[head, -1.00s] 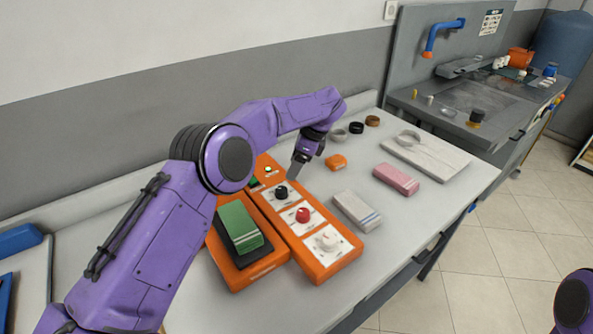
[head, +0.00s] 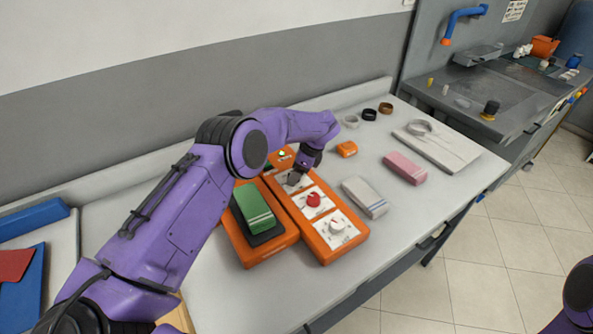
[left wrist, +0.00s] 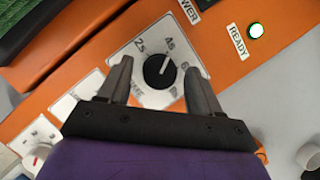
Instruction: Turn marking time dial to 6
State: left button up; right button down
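The marking time dial is a black round knob (left wrist: 160,71) on a white panel with marks 2s, 4s, 6 and one more partly hidden. Its white pointer line points up toward the 4s mark. My left gripper (left wrist: 160,84) is open, with one finger on each side of the knob; I cannot tell whether they touch it. My right gripper is out of view.
The box also has a red knob (head: 313,199), a white knob (head: 337,226) and a lit green READY lamp (left wrist: 256,31). A green pad (head: 252,209) lies left of it. A white-grey block (head: 365,198) and a pink block (head: 405,168) lie to the right.

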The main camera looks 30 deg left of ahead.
pick_arm(q)
jog(key=shift+s+r, duration=0.1)
jog(key=shift+s, duration=0.05)
jog(key=c, duration=0.9)
jog(key=shift+o, duration=0.3)
jog(key=shift+d, duration=0.15)
jog(key=shift+f, duration=0.2)
